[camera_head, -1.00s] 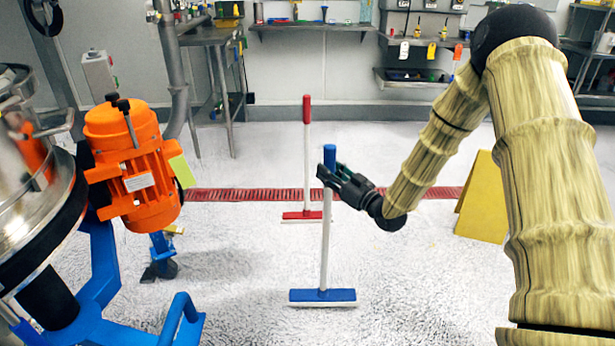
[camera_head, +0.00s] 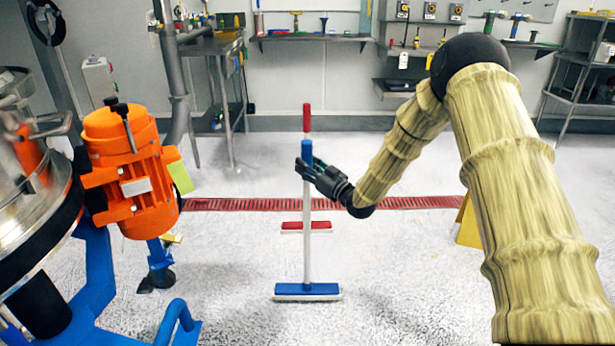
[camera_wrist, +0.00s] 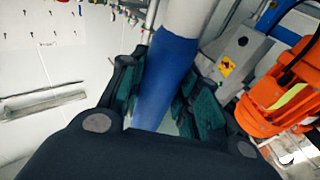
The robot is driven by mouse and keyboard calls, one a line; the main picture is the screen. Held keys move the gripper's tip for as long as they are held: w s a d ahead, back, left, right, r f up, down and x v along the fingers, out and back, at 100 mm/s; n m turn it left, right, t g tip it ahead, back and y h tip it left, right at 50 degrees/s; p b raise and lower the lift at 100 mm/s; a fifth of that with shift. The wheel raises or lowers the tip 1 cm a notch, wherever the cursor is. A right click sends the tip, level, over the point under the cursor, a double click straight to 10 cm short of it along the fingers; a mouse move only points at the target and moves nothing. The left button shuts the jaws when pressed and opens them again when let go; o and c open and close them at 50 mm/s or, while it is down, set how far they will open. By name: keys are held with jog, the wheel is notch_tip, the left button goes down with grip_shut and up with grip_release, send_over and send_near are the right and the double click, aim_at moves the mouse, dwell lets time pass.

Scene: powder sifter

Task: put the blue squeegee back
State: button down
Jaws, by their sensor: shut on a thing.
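The blue squeegee (camera_head: 307,230) stands upright in the head view, with a white pole, a blue top grip and a wide blue head (camera_head: 307,289) low over or on the pale floor. I cannot tell whether the head touches the floor. My gripper (camera_head: 307,168) is shut on the blue grip near the top of the pole. In the wrist view the blue grip (camera_wrist: 165,80) lies between my dark green finger pads. A red squeegee (camera_head: 307,118) stands behind it, mostly hidden by the blue one; its red head shows at both sides.
An orange motor (camera_head: 132,170) on a blue frame (camera_head: 98,265) stands at the left. A red floor grate (camera_head: 400,202) runs across behind the squeegee. A yellow floor sign (camera_head: 468,222) is partly behind my arm. Shelves (camera_head: 310,38) line the back wall. The floor between is clear.

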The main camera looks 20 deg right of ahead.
jog(key=shift+f+b, duration=0.5)
jog(key=shift+f, duration=1.2)
jog(key=c, duration=1)
grip_release()
jog(key=shift+f, duration=0.1)
jog(key=shift+c, duration=0.2)
jog(key=shift+s, duration=0.1)
